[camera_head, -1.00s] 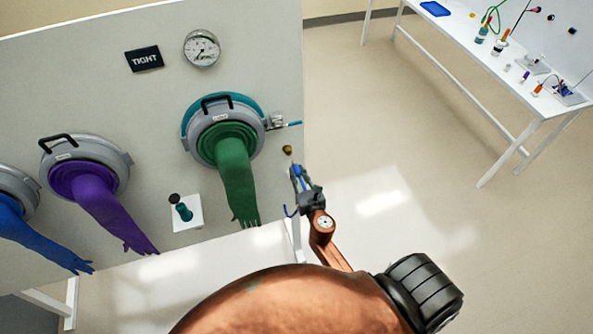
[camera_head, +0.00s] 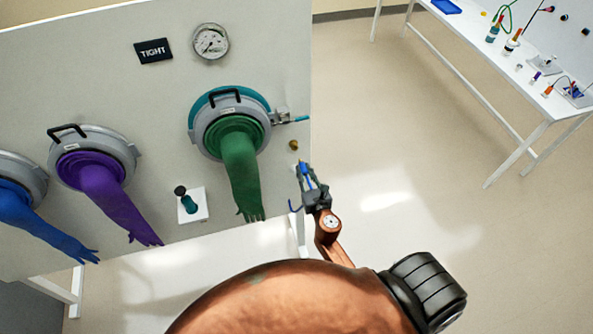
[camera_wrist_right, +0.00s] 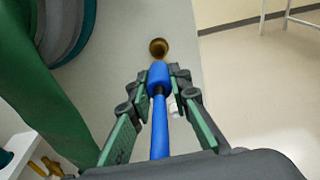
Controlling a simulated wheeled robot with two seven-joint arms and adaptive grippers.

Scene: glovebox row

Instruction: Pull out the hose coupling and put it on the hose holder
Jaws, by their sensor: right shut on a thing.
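A blue hose (camera_wrist_right: 160,125) runs back from the coupling between the fingers. A round brass port (camera_head: 294,145) is in the wall just ahead; it also shows in the wrist view (camera_wrist_right: 158,47). A small gap shows between the coupling's tip and the port. A small white piece (camera_wrist_right: 173,105), partly hidden behind the fingers, may be the hose holder; I cannot tell. My left gripper is out of view.
A green glove (camera_head: 241,175) hangs from its port left of my right gripper. A small white shelf (camera_head: 200,214) with a dark teal bottle stands further left. A purple glove (camera_head: 115,205) and a blue glove hang beyond.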

